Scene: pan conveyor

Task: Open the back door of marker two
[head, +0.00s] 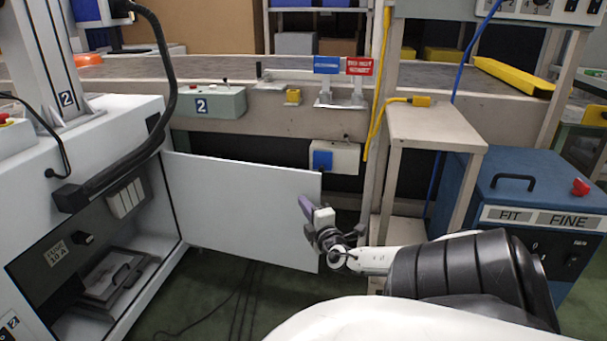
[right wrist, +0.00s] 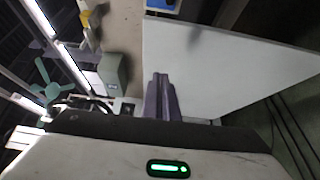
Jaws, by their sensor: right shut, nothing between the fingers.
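Marker two (head: 127,131) is the white machine with a "2" label at the left of the head view. Its white door panel (head: 240,207) stands swung out from the machine's far side, and an opening with drawers and a tray shows in the machine's front. My right gripper (head: 305,207) is at the free right edge of the door, its purple fingers shut and empty. In the right wrist view the closed fingers (right wrist: 160,98) point along the white door (right wrist: 225,65), close to its face; I cannot tell whether they touch. My left gripper is out of view.
A small beige table (head: 430,125) and a blue cabinet (head: 525,205) stand to the right. Dark cables lie on the green floor.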

